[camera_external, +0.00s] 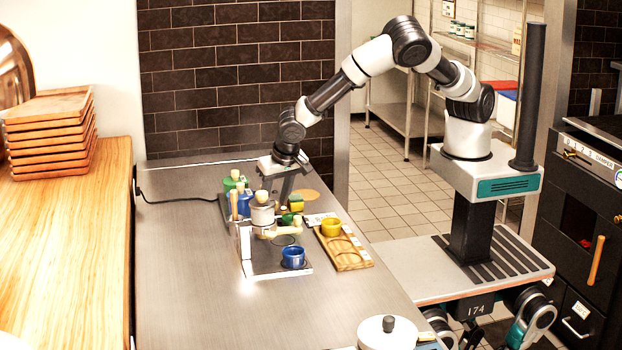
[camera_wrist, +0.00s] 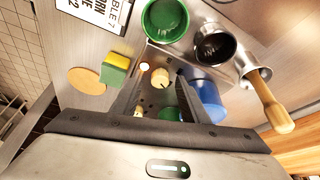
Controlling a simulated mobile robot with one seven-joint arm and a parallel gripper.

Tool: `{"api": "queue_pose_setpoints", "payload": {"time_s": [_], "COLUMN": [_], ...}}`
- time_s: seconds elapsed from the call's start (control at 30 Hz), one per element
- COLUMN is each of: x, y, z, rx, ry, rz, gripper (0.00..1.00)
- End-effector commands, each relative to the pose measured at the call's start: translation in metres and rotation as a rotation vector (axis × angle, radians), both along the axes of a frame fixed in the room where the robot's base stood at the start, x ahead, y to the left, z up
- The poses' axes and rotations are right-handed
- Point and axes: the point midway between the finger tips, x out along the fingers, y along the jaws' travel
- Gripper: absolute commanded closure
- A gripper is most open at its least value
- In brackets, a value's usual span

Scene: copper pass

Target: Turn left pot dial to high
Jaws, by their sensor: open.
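My gripper (camera_external: 278,195) points down over the far group of containers on the steel counter, well away from that pot. In the wrist view my gripper (camera_wrist: 163,85) is open, its two fingers spread. A small cream round knob (camera_wrist: 160,77) shows between the fingers. I cannot tell whether the fingers touch anything.
Around my gripper stand a green cup (camera_wrist: 165,20), a blue canister (camera_wrist: 208,98), a wooden handle (camera_wrist: 268,100) and a sponge (camera_wrist: 115,68). A blue cup (camera_external: 293,258) and a wooden tray (camera_external: 352,262) stand nearer. The counter's left front (camera_external: 190,290) is clear.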

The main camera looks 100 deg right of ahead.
Motion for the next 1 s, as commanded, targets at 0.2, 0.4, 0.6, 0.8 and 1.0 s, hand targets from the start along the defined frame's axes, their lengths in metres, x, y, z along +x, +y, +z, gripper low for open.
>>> {"api": "queue_pose_setpoints", "payload": {"time_s": [0.2, 0.4, 0.6, 0.8, 1.0], "x": [-0.001, -0.007, -0.013, -0.018, -0.021], "y": [0.008, 0.026, 0.043, 0.057, 0.063], "z": [0.019, 0.062, 0.108, 0.143, 0.159], "rx": [0.0, 0.003, 0.003, 0.002, 0.0], "ry": [-0.004, -0.005, -0.003, -0.002, -0.001], "rz": [0.002, 0.003, 0.004, 0.003, 0.001], "gripper": [0.59, 0.59, 0.59, 0.59, 0.59]}}
